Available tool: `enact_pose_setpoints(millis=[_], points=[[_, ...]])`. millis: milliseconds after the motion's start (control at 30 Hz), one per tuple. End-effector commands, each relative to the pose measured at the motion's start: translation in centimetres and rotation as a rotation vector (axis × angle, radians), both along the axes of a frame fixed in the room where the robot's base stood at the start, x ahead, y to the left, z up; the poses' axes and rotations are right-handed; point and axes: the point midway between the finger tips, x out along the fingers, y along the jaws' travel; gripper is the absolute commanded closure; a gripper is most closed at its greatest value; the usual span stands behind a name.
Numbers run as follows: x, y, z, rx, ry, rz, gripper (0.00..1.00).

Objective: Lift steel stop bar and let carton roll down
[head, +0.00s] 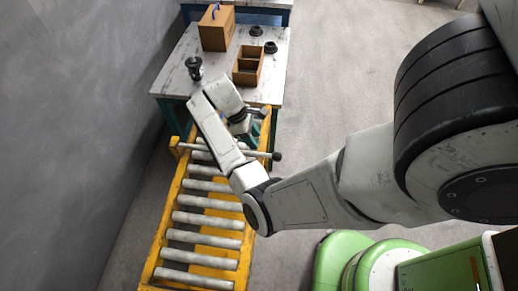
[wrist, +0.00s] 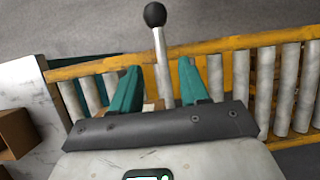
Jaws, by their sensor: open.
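A steel bar with a black ball knob (wrist: 155,15) crosses the yellow rail in the wrist view. It shows between the two teal fingers of my gripper (wrist: 161,88), which are apart. I cannot tell whether they touch it. My gripper (head: 239,126) is over the table end of the conveyor, partly hidden by my arm. A small tan patch (wrist: 150,106) behind the fingers may be the carton; the rest is hidden.
The yellow roller conveyor (head: 160,255) runs toward the viewer from the worktable (head: 172,80). On the table are a wooden box with a blue handle (head: 217,30), an open wooden tray (head: 237,77), a dark part (head: 194,67) and small black parts. A grey wall stands left.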

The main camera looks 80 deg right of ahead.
Motion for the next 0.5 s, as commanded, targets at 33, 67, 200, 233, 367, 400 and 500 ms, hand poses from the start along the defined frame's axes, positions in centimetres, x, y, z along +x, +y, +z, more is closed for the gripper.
enact_pose_setpoints(millis=[33,67,200,233,367,400,500], points=[[-0.4,0.0,-0.9,0.003,0.003,0.000,0.55],[-0.6,0.0,-1.4,0.003,0.002,0.001,0.55],[-1.7,0.0,-3.9,0.003,0.002,0.000,0.55],[-1.8,-0.1,-4.3,0.003,0.002,0.000,0.55],[-2.5,-0.1,-6.1,0.001,0.000,0.000,0.55],[-2.7,-0.2,-6.5,0.002,0.001,-0.001,0.55],[-3.0,-0.2,-7.3,0.001,0.000,-0.001,0.55]])
